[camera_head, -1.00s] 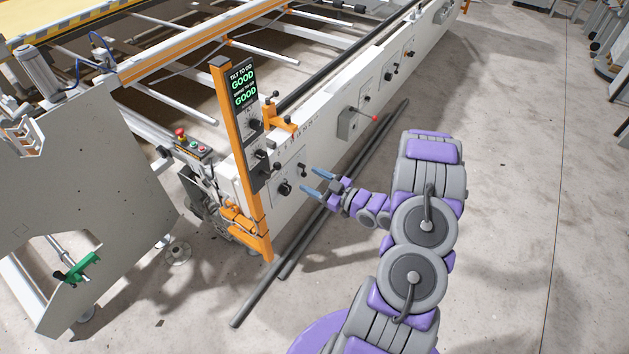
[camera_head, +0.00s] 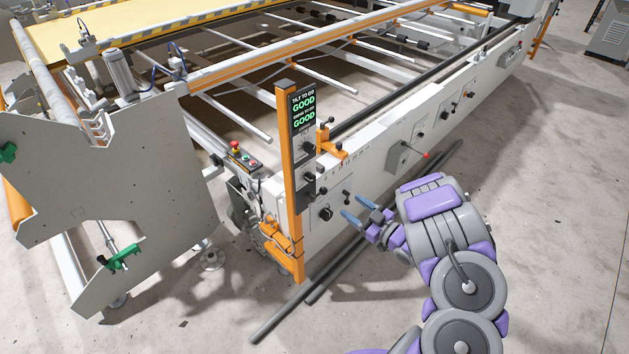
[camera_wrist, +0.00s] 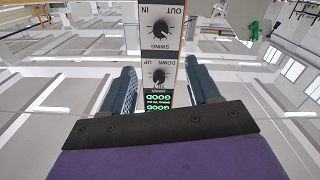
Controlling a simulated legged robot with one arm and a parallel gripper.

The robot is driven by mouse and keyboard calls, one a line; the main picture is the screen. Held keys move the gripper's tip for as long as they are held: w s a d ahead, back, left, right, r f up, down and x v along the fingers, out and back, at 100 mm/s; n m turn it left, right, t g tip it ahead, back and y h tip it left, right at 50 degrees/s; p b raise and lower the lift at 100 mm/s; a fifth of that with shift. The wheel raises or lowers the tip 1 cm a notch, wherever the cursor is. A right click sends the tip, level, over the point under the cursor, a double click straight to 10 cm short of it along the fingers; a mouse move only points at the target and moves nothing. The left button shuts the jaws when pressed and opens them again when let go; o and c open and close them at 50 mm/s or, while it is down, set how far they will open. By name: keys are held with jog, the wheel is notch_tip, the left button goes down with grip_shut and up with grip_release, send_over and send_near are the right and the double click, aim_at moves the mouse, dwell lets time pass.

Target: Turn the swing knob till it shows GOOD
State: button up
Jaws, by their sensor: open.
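The display (camera_head: 304,110) at the top of the orange post reads GOOD in green on both its tilt and swing lines. The display also shows upside down in the wrist view (camera_wrist: 158,103). The swing knob (camera_wrist: 161,31), black with a white pointer, sits between the labels IN and OUT. The tilt knob (camera_wrist: 159,77), marked UP and DOWN, lies between the swing knob and the display. My gripper (camera_head: 356,204) is open and empty, to the right of the post and apart from the knobs. Its fingers flank the panel in the wrist view.
The orange post (camera_head: 289,170) stands at the corner of the white machine beam (camera_head: 375,155). Another black knob (camera_head: 325,213) is on the beam's face. A grey box with a red-tipped lever (camera_head: 403,156) juts out further along. Dark rails (camera_head: 285,315) lie on the floor. Floor at right is clear.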

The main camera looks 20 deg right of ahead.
aim_at(313, 179)
jog(key=b+x, duration=0.1)
jog(key=x, duration=1.6)
jog(key=shift+w+a, duration=0.1)
jog(key=shift+w, duration=0.05)
jog(key=c, duration=1)
jog(key=shift+f+b, duration=0.1)
jog(key=shift+b, duration=0.2)
jog(key=shift+n, duration=0.3)
jog(key=o, duration=1)
